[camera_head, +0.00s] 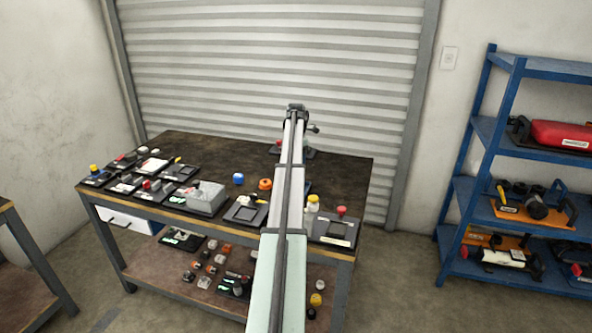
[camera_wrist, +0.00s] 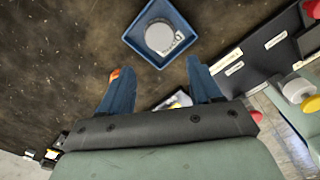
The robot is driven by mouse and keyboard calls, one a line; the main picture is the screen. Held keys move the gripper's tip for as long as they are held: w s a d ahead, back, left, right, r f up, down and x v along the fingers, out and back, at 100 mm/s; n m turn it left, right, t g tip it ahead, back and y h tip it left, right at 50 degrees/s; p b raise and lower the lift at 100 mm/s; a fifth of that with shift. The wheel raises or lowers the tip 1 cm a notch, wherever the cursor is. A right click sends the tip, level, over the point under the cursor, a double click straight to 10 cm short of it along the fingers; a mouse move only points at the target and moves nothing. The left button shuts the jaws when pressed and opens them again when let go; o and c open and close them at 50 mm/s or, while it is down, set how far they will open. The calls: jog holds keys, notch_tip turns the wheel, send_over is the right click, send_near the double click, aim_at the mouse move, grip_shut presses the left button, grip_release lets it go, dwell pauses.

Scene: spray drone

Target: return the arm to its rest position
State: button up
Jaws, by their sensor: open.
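My gripper (camera_wrist: 153,66) shows in the wrist view with two blue fingers spread apart and nothing between their tips. It points down over the dark table top (camera_wrist: 50,70). In the head view my arm stretches from the bottom centre up over the workbench (camera_head: 330,180), and the gripper itself cannot be made out there. Just beyond the fingertips in the wrist view lies a blue square tray (camera_wrist: 134,41) holding a grey-white round capped container (camera_wrist: 159,36). The fingers are apart from it.
In the head view, a grey box (camera_head: 205,197) and several small devices crowd the bench's left. A blue shelf (camera_head: 480,130) stands right. The bench's back is mostly clear.

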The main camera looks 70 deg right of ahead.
jog(key=shift+r, duration=0.6)
